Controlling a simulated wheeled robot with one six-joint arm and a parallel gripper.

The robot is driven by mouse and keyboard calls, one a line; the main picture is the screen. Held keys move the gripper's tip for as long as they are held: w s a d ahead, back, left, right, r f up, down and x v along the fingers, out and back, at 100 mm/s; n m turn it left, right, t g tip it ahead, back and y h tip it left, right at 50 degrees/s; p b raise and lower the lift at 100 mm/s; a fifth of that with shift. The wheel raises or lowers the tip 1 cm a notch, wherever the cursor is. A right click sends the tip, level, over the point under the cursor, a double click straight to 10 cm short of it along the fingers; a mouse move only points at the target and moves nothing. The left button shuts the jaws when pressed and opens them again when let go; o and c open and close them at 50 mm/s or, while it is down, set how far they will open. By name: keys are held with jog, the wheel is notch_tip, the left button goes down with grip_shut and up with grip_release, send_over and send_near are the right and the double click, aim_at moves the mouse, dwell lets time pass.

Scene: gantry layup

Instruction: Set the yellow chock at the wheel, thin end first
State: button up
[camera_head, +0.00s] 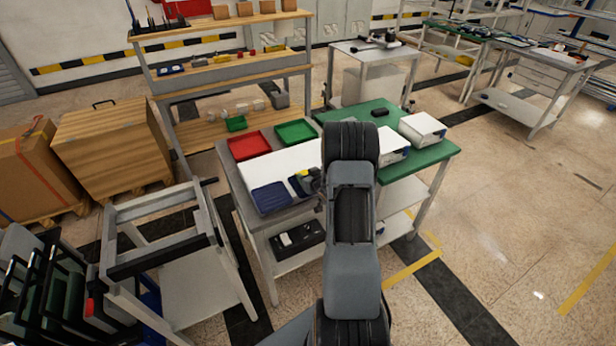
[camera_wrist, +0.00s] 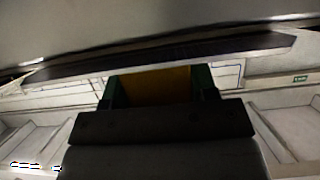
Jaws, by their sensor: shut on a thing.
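The yellow chock (camera_wrist: 155,86) shows in the wrist view between the two dark green fingers of my gripper (camera_wrist: 160,90). My gripper is shut on it. The dark wrist housing hides the chock's near part, and I cannot tell which end is thin. I cannot make out the wheel in either view; my arm hides part of the bench.
A red tray (camera_head: 249,146) and a green tray (camera_head: 296,132) stand at the back of the bench. White boxes (camera_head: 422,129) stand on a green-topped table at right. A metal frame stand (camera_head: 161,242) is at left.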

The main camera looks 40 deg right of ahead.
jog(key=o, duration=1)
